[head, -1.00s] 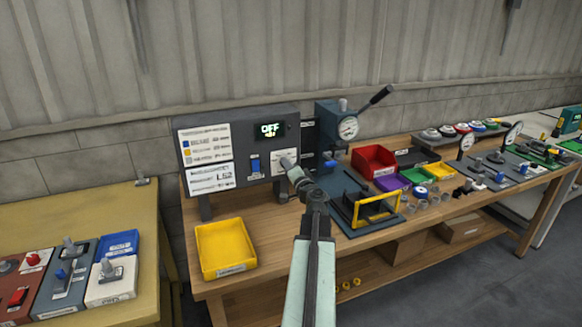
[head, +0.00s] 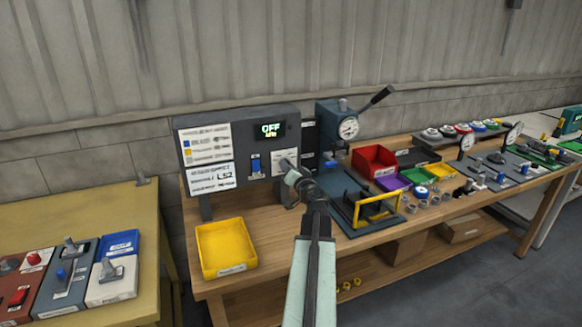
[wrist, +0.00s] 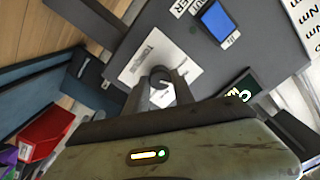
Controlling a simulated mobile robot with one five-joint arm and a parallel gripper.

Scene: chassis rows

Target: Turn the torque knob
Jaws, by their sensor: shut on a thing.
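The torque knob (wrist: 159,75) is a small dark round knob on a white label plate (wrist: 150,62), which also shows in the head view (head: 287,156). My gripper (wrist: 160,85) is shut on the knob, one finger on each side of it. In the head view my gripper (head: 287,167) reaches the lower right of the box front and hides the knob. The knob's pointer cannot be made out.
A blue rocker switch (head: 255,166) sits left of the knob plate, and it also shows in the wrist view (wrist: 217,20). A yellow bin (head: 225,247) stands in front of the box. A gauge press (head: 345,128) and a red bin (head: 374,160) stand to the right.

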